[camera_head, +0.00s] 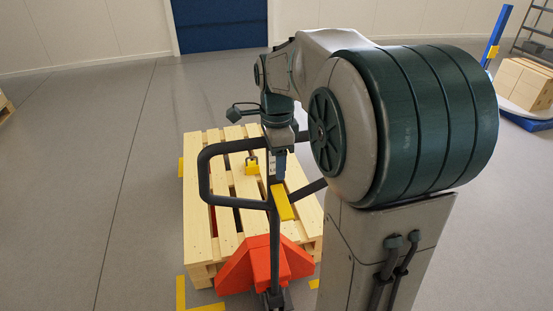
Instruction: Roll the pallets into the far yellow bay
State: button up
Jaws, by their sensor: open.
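A pale wooden pallet (199,232) lies flat on the floor, with yellow corner marks (181,292) around it. A pallet jack with a red body (262,265) stands at its near end; its forks are mostly hidden by the slats. My gripper (279,168) is open and points down at the handle loop. The picture does not show whether it touches the handle. A small yellow piece (252,166) shows just left of my gripper.
My arm hides much of the right side. A blue door (220,26) stands in the back wall. At the right are boxes (521,84) on a blue-edged platform and a shelf rack (540,32). Part of another wooden thing (4,108) shows at the left edge. The left floor is clear.

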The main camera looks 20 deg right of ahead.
jog(key=shift+s, duration=0.15)
notch_tip(320, 180, up, 14)
jog(key=b, duration=0.1)
dwell(0.6)
